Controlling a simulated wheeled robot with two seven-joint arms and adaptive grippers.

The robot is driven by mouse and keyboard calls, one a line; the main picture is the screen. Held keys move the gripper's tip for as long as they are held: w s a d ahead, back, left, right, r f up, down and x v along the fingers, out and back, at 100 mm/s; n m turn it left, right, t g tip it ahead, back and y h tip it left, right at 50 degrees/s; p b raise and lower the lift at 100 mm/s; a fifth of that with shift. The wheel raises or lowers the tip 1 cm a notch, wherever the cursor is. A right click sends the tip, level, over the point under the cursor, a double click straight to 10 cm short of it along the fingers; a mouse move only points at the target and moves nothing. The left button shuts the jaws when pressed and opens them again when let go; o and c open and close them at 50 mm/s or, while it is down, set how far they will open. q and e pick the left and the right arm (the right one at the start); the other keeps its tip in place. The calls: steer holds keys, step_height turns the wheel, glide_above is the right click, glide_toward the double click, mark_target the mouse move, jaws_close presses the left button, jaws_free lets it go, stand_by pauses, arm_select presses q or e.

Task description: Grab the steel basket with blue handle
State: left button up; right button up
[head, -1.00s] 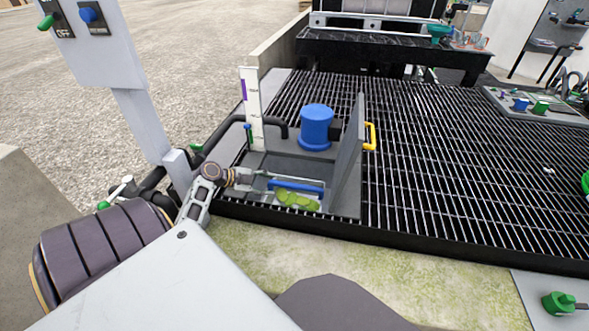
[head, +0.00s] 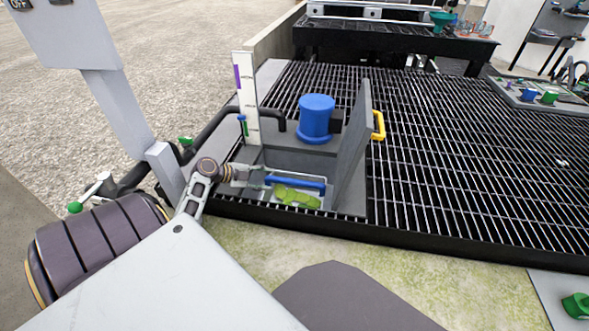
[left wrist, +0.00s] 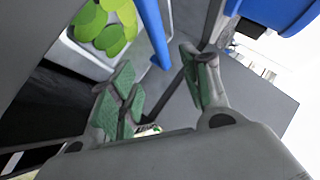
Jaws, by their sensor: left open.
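The steel basket (head: 322,203) with the blue handle (head: 296,182) sits at the open compartment near the grate's front left corner. Several green round pieces (head: 296,197) lie in it. My left gripper (head: 264,179) is at the left end of the handle. In the left wrist view, the basket (left wrist: 82,60) is at the upper left. The handle (left wrist: 150,28) runs down towards the space between the green-padded fingers of my left gripper (left wrist: 160,62), which are open. I cannot tell whether they touch it. My right gripper is not in view.
A raised grey lid (head: 351,140) with a yellow handle (head: 378,125) stands just right of the basket. A blue cylinder (head: 316,117) and a white marked post (head: 247,97) stand behind. A grey pole (head: 125,115) is at left. The grate (head: 460,160) is mostly clear at right.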

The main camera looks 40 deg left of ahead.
arm_select(q)
steer(key=b, duration=0.3)
glide_toward(293, 182)
steer(key=shift+x, duration=2.05)
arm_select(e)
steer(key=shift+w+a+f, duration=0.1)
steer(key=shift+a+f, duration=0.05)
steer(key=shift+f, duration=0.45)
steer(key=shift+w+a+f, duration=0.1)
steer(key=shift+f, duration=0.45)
arm_select(q)
steer(key=shift+b+x, duration=0.6)
steer(key=shift+x, duration=1.5)
steer(key=shift+w+d+f, duration=0.15)
steer(key=shift+w+f, duration=0.25)
steer(key=shift+w, duration=0.1)
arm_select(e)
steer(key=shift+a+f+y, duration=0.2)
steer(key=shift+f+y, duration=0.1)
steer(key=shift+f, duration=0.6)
arm_select(q)
jaws_close()
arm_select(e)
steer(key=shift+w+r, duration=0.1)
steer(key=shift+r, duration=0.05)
